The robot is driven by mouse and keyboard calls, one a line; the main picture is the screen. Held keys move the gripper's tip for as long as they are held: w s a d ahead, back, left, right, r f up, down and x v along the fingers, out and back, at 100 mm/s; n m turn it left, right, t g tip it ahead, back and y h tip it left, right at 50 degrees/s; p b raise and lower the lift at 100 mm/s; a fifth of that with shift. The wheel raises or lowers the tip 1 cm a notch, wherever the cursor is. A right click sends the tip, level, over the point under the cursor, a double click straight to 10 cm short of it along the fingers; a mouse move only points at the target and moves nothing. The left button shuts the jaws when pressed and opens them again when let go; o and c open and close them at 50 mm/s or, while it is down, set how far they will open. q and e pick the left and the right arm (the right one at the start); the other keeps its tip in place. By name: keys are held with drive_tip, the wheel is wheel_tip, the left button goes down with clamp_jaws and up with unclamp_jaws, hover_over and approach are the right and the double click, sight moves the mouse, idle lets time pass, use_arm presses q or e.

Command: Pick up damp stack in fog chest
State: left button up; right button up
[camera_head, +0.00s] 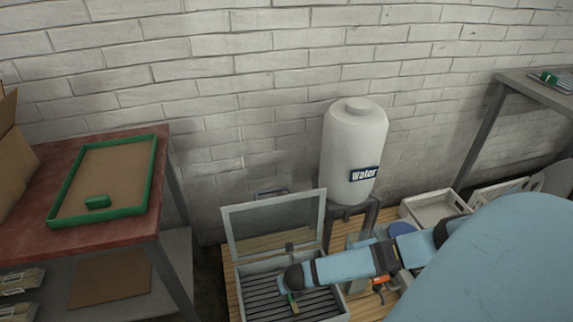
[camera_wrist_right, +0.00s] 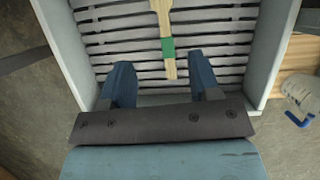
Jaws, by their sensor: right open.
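The fog chest (camera_head: 240,283) is a grey box with a slatted floor, and its framed clear lid (camera_head: 229,232) stands open at the back. The damp stack, pale wood with a green band (camera_wrist_right: 167,46), lies on the slats; its green end also shows in the head view (camera_head: 292,299). My right gripper (camera_wrist_right: 161,76) is open and empty over the chest. Its two blue fingers are apart on either side of the stack's near end in the picture; whether they are at its height I cannot tell. My left gripper is not in view.
A white water tank (camera_head: 352,140) stands on a stand behind the chest. A red-topped table (camera_head: 110,238) with a green-rimmed tray (camera_head: 151,170) is at left. A white bin (camera_head: 432,208) is at right.

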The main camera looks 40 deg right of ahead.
drive_tip(key=b+x, duration=0.2)
drive_tip(key=x, duration=0.4)
drive_tip(key=shift+f+b, duration=0.4)
drive_tip(key=shift+d+f+b, duration=0.2)
drive_tip(key=shift+f+b, duration=0.65)
drive_tip(key=shift+f, duration=0.15)
drive_tip(key=shift+s+b+x, duration=0.2)
drive_tip(key=shift+b+x, duration=0.75)
drive_tip(key=shift+x, duration=0.25)
drive_tip(key=shift+w+d+f, duration=0.1)
drive_tip(key=shift+w+f, duration=0.05)
drive_tip(key=shift+f, duration=0.15)
drive_tip(key=shift+r, duration=0.1)
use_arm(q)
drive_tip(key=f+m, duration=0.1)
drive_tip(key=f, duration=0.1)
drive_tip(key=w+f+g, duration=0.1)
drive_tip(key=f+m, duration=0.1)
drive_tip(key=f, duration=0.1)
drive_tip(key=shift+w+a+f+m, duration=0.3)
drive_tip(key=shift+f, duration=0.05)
use_arm(e)
drive_tip(key=c, duration=1)
